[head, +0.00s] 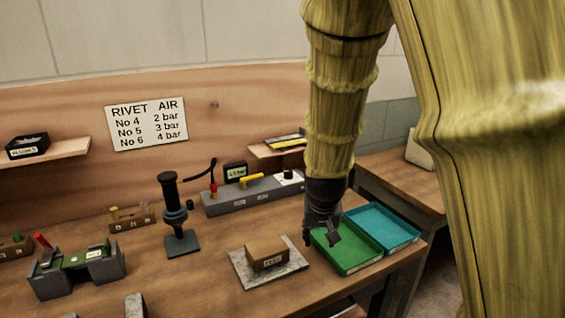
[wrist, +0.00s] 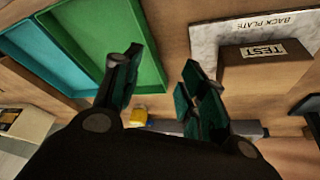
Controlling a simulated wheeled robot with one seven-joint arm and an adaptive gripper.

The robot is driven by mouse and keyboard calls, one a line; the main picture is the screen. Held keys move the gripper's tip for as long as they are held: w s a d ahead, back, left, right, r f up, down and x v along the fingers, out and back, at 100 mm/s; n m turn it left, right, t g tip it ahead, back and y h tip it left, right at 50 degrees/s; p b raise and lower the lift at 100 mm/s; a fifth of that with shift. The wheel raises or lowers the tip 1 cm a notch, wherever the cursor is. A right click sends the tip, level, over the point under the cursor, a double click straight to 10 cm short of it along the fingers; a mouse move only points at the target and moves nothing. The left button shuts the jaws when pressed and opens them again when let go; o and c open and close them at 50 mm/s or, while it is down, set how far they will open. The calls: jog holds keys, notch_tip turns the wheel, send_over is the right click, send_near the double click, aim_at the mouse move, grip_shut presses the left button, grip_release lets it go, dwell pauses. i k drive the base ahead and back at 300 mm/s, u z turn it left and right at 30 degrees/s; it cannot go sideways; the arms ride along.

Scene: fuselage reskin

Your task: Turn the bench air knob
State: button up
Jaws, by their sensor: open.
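A long grey block (head: 240,198) lies along the back of the bench. It carries a red fitting, a yellow lever-like part (head: 251,180), a small dark gauge display (head: 236,172) and a white plate (head: 288,178) with a small dark part. I cannot tell for sure which part is the air knob. My gripper (head: 322,238) points down, open and empty, in front of the block's right end and over the green tray's left edge. In the wrist view my gripper (wrist: 162,62) has its fingers apart, with a yellow piece (wrist: 138,113) partly hidden beyond them.
A green tray (head: 345,262) and a teal tray (head: 398,240) lie at right. A brown test block (head: 266,252) sits on a pale plate (head: 243,274). A dark upright tool (head: 176,215) stands left of the grey block. A rivet air sign (head: 147,123) hangs behind.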

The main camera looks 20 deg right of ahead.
aim_at(288, 174)
jog(key=i, duration=0.9)
